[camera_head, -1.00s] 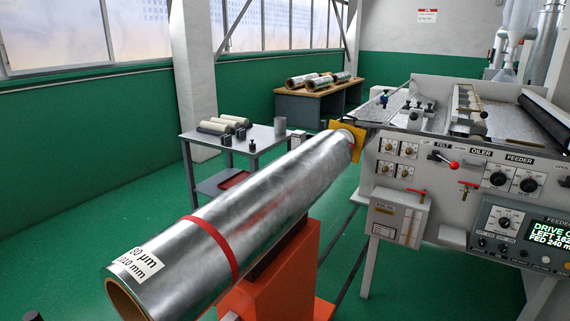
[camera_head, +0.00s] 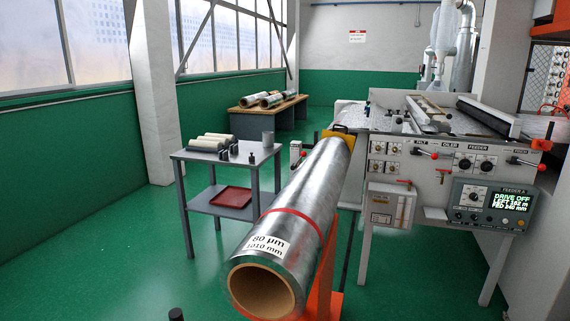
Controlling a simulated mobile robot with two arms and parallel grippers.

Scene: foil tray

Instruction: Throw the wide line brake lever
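A big foil roll (camera_head: 300,200) with a red band and a label reading 80 µm, 1010 mm lies on an orange stand (camera_head: 322,270). A small pale box with a red-tipped lever (camera_head: 297,154) shows just left of the roll's far end. I cannot tell whether it is the wide line brake lever. Neither of my grippers is in view.
A grey table (camera_head: 226,156) with pale rolls and a red tray (camera_head: 231,197) on its lower shelf stands left of the roll. A bench (camera_head: 268,112) with foil rolls is behind. A control display (camera_head: 495,205) reads DRIVE OFF. Green floor is clear at left.

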